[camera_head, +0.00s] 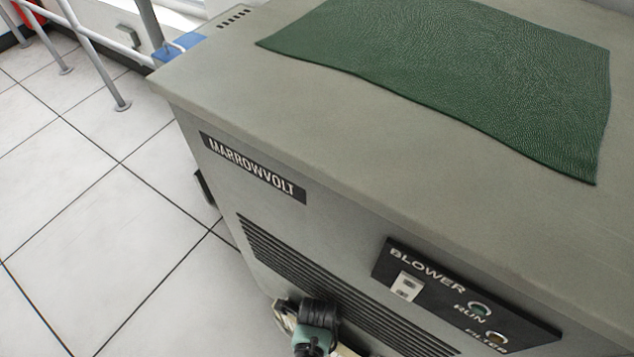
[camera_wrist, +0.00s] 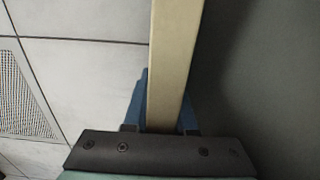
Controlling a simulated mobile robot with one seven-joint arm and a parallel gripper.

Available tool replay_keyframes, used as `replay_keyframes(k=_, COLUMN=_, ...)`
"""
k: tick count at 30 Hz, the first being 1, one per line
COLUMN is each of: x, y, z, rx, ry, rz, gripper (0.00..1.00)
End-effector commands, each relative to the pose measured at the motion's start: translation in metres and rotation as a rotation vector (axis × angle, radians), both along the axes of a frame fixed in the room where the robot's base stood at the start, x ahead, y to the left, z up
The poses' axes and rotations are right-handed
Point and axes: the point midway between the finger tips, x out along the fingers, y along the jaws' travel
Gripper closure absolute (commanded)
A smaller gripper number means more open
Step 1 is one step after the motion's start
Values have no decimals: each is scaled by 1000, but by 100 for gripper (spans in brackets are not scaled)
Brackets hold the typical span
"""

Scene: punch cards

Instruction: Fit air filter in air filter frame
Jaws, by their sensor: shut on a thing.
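My gripper (camera_wrist: 163,112) is at the bottom of the wrist view, with its blue fingers on either side of a long cream bar. I take this bar to be the edge of the air filter (camera_wrist: 175,45), seen edge-on and running up out of the picture. The gripper is shut on it. In the head view my teal and black wrist (camera_head: 315,330) is low in front of the cabinet's louvred face. Pale parts of the filter (camera_head: 284,320) seem to show beside it. My fingers are hidden there. I cannot make out the air filter frame in either view.
The grey MARROWVOLT cabinet (camera_head: 350,120) fills the right, with a green mat (camera_head: 480,75) on top. Its front has louvres (camera_head: 300,275) and a BLOWER panel (camera_head: 450,300). White tiled floor (camera_head: 90,220) lies clear at left, with a railing (camera_head: 95,45) behind.

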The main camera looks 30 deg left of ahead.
Motion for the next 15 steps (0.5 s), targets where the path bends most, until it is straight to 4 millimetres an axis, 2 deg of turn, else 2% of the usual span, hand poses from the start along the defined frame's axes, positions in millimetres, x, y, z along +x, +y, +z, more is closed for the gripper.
replay_keyframes(k=15, x=0, y=0, z=-22, rx=0, ry=0, rz=0, gripper=100)
